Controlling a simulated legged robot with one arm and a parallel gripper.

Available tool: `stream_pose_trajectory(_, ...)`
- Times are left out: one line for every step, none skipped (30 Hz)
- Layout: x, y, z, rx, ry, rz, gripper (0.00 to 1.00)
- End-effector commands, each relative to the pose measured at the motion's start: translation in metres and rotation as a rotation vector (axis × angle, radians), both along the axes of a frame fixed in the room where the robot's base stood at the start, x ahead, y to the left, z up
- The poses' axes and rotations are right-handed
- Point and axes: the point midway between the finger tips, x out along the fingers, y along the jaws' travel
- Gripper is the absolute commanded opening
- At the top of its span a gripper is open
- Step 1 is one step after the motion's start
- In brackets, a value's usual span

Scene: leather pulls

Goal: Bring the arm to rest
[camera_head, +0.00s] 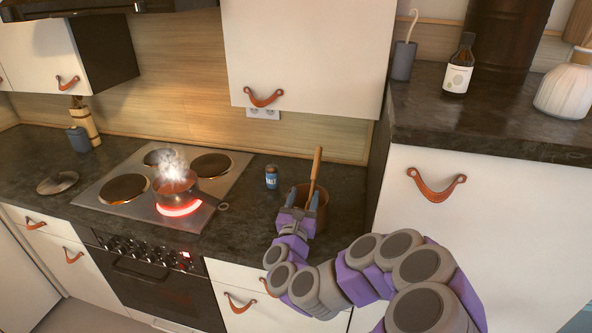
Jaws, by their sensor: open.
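My arm reaches in from the lower right, its grey and purple links bent toward the counter. My gripper (297,208) is over the counter's front part, at a brown pot or crock (322,208) from which a wooden utensil handle (316,165) stands up, tilted. The gripper covers part of the crock, so I cannot tell whether it touches the crock or the handle. The jaws are open.
A steaming pot (176,190) sits on a glowing red burner of the hob (130,203). A small blue-labelled jar (271,177) stands behind my gripper. A tall cabinet (470,235) is close on the right. An upper cabinet (305,50) hangs above.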

Motion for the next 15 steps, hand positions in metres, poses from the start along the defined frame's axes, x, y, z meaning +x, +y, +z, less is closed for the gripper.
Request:
stream_pose_trajectory(0.0, 0.0, 0.001, -0.003, 0.002, 0.003, 0.55)
stream_pose_trajectory(0.001, 0.002, 0.002, -0.01, 0.005, 0.01, 0.55)
stream_pose_trajectory(0.002, 0.006, 0.004, -0.027, 0.016, 0.026, 0.55)
stream_pose_trajectory(0.002, 0.01, 0.006, -0.044, 0.027, 0.044, 0.55)
stream_pose_trajectory(0.003, 0.015, 0.009, -0.068, 0.038, 0.063, 0.55)
stream_pose_trajectory(0.004, 0.022, 0.013, -0.108, 0.06, 0.099, 0.55)
stream_pose_trajectory(0.005, 0.03, 0.017, -0.146, 0.078, 0.13, 0.55)
stream_pose_trajectory(0.005, 0.038, 0.022, -0.191, 0.096, 0.166, 0.55)
stream_pose_trajectory(0.004, 0.05, 0.028, -0.259, 0.121, 0.217, 0.55)
stream_pose_trajectory(0.002, 0.06, 0.03, -0.316, 0.144, 0.259, 0.55)
stream_pose_trajectory(0.0, 0.069, 0.033, -0.377, 0.165, 0.3, 0.55)
stream_pose_trajectory(-0.004, 0.081, 0.037, -0.459, 0.187, 0.352, 0.55)
stream_pose_trajectory(-0.008, 0.09, 0.04, -0.522, 0.202, 0.391, 0.55)
stream_pose_trajectory(-0.013, 0.098, 0.04, -0.587, 0.221, 0.432, 0.55)
stream_pose_trajectory(-0.019, 0.108, 0.041, -0.673, 0.243, 0.481, 0.55)
